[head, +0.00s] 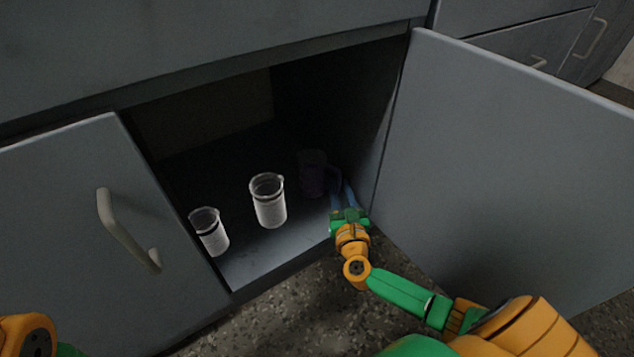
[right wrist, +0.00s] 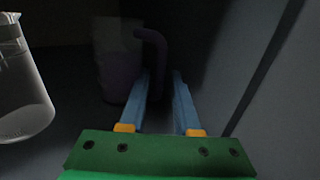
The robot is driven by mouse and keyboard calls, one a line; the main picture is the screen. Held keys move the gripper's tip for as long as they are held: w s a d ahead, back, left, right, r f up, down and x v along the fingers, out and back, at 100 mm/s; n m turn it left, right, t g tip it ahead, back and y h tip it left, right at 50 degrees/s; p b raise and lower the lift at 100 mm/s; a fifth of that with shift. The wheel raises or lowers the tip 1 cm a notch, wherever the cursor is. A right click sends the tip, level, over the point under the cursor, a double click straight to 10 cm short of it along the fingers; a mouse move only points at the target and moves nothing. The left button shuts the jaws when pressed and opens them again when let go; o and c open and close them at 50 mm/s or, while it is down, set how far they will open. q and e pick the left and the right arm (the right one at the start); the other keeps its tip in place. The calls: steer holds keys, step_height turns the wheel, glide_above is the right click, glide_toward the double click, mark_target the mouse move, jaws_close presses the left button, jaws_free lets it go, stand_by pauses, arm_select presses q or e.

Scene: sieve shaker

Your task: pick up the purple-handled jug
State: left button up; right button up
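The purple-handled jug (head: 312,174) stands in the dark right part of the open cabinet, dim in the head view. In the right wrist view the jug (right wrist: 119,72) is ahead and left of centre, its purple handle (right wrist: 154,48) facing my gripper. My right gripper (head: 341,190) reaches into the cabinet beside the jug. Its blue fingers (right wrist: 163,78) are apart, with the lower end of the handle near the left fingertip. I cannot tell whether they touch. My left gripper is out of view; only a bit of my left arm shows at the lower left.
Two clear beakers stand left of the jug: a larger one (head: 268,203) in the middle and a smaller one (head: 210,233) near the front left. The cabinet's right door (head: 510,160) stands open beside my right arm. The left door (head: 95,225) bounds the opening.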

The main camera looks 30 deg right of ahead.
steer(key=shift+x, duration=0.75)
jaws_close()
stand_by(0.9)
